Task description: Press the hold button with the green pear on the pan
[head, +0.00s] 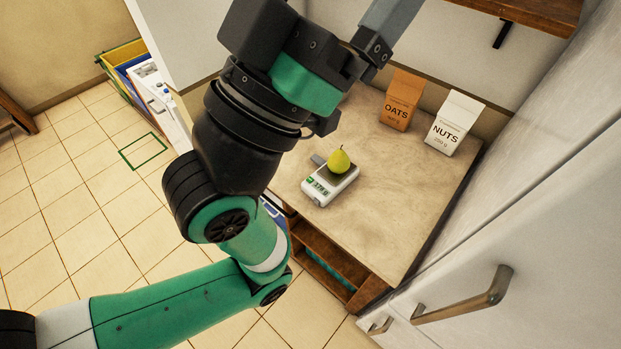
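A green pear (339,161) rests on the pan of a small white kitchen scale (318,194) on the worktop. The scale's green display and small front buttons face the near left side; the digits and button labels are too small to read. My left arm comes in from the left and rises across the view, passing left of the scale. A grey part at its far end, perhaps of my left gripper (385,27), is cut off by the top edge, above and apart from the scale. Its fingertips cannot be made out. My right gripper does not show.
An orange oats carton (401,99) and a white nuts carton (454,124) stand at the back of the worktop (400,200). A white cabinet with a metal handle (465,297) borders the right. The worktop right of the scale is clear. Coloured bins (128,66) stand at far left.

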